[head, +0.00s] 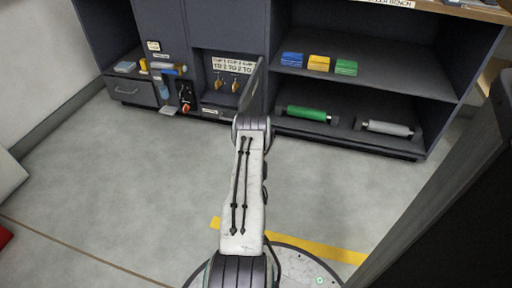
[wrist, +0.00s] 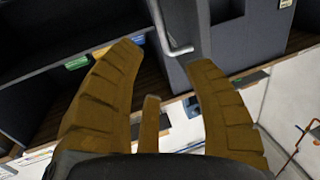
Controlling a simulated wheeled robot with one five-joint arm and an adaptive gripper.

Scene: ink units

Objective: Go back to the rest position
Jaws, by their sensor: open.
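My gripper (wrist: 165,75) shows in the wrist view as two orange-brown ribbed fingers spread wide apart, with nothing between them. A grey bent metal bar (wrist: 168,30) shows beyond the fingertips, in front of a dark cabinet face; I cannot tell whether anything touches it. In the head view my pale arm reaches forward from the base toward the dark cabinet (head: 170,25). The gripper itself is hidden there behind the arm's end.
A shelf (head: 400,75) holds blue (head: 292,59), yellow (head: 318,63) and green (head: 346,67) blocks. Below lie a green roller (head: 308,113) and a grey roller (head: 388,128). Grey floor (head: 130,190) is clear. A dark panel (head: 450,200) stands right.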

